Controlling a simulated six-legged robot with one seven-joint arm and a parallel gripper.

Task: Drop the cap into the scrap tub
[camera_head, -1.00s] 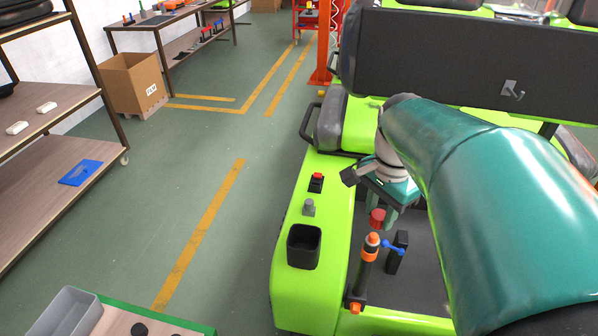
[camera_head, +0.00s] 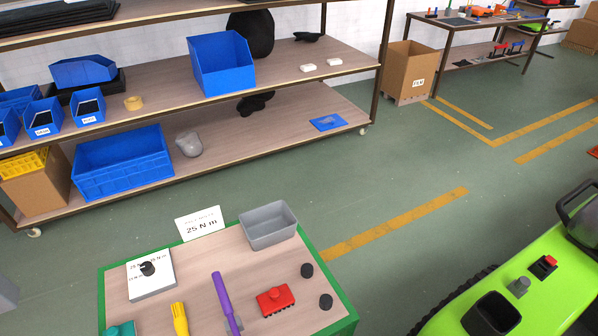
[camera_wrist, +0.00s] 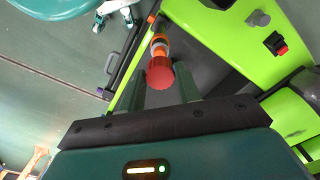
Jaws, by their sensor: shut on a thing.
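A round red cap (camera_wrist: 160,76) with a ribbed edge sits between the two fingers of my gripper (camera_wrist: 161,82) in the wrist view. My gripper is shut on it. An orange-and-dark post (camera_wrist: 158,42) shows right behind the cap; I cannot tell the gap between them. My gripper is not in the head view. An open, empty grey tub (camera_head: 268,228) stands at the far right corner of the green-edged bench in the head view. No label marks it as the scrap tub.
The bench (camera_head: 245,262) also holds a red block (camera_head: 275,300), a purple tool (camera_head: 221,290), a yellow tool (camera_head: 180,318) and black round pieces. A green cart (camera_head: 448,322) with a black square cup (camera_head: 491,315) is at right. Open floor lies between them.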

